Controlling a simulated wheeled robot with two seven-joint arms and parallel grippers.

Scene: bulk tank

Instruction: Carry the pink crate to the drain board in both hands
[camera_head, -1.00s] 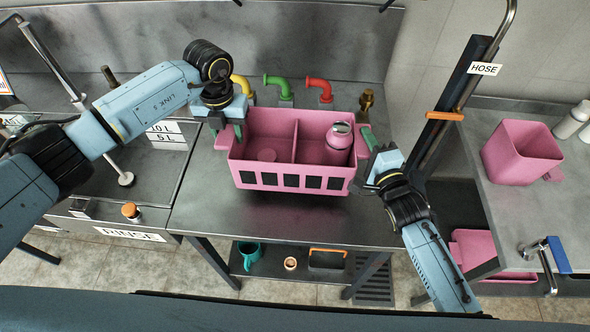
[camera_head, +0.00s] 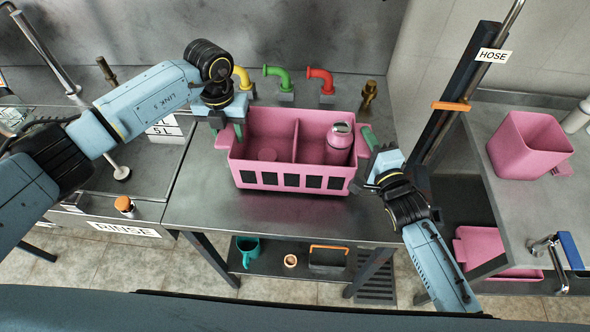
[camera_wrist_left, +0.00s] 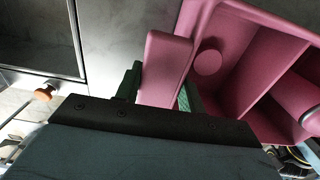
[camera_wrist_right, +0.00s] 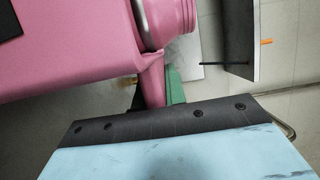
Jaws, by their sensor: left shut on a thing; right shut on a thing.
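The pink crate (camera_head: 238,167) is in the middle of the head view, in front of me over the steel counter. It has two compartments and a row of dark slots in its front. A pink bottle with a metal cap (camera_head: 339,146) stands in the right compartment. A low round pink piece (camera_wrist_left: 208,62) is in the left compartment. My left gripper (camera_head: 228,134) is shut on the crate's left handle (camera_wrist_left: 165,68). My right gripper (camera_head: 367,160) is shut on the right handle, seen in the right wrist view (camera_wrist_right: 152,85). The crate looks level. I cannot tell which surface is the drain board.
Yellow, green (camera_head: 277,77) and red pipes and a brass fitting (camera_head: 368,96) stand behind the crate. The rinse basin (camera_head: 100,180) is at left. A hose post (camera_head: 455,100) and a side counter with a pink bin (camera_head: 528,146) are at right. Bare counter (camera_head: 270,212) lies in front.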

